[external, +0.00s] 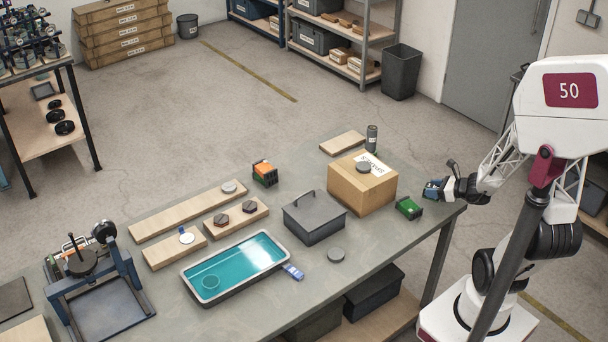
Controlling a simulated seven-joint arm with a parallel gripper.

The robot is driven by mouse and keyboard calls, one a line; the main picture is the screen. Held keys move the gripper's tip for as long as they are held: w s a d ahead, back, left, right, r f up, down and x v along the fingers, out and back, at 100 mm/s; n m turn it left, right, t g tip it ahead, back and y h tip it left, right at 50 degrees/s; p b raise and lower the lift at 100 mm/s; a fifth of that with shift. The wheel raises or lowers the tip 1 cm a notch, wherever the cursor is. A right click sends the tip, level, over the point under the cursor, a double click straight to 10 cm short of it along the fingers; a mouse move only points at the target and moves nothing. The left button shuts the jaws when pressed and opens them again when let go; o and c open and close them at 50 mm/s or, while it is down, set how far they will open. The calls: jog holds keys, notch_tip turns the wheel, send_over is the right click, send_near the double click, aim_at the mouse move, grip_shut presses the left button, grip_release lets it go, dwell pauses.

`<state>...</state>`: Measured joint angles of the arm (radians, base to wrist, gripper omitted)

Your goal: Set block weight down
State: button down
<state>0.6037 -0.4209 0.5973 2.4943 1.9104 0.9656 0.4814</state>
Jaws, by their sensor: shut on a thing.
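My gripper (441,189) is at the right end of the workbench and points left. It is shut on a small dark block weight with a blue face (431,190). The fingers hide part of this block, and I cannot tell whether its underside touches the bench. A similar block weight with a green face (409,208) stands on the bench just left of and nearer than the held one. Another block with an orange face (265,173) stands farther left, behind the dark lidded box.
A cardboard box (362,190) with a grey disc on top stands left of my gripper. A dark lidded box (314,222), a teal-filled tray (190,285) and wooden boards (160,216) lie farther left. The bench (385,245) is bare toward its front right edge.

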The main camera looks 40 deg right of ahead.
jog(key=shift+w, duration=0.1)
jog(key=shift+w+d+f, duration=0.25)
jog(key=shift+w+d, duration=0.4)
jog(key=shift+w, duration=1.9)
jog(key=shift+w+d+f, duration=0.2)
jog(key=shift+w+d, duration=0.45)
jog(key=shift+w, duration=1.95)
jog(key=shift+w+d+f, duration=0.25)
jog(key=shift+w+d, duration=0.4)
jog(key=shift+w, duration=1.9)
jog(key=shift+f, duration=0.1)
jog(key=shift+f, duration=1.7)
jog(key=shift+f, duration=0.15)
jog(key=shift+c, duration=2.4)
grip_release()
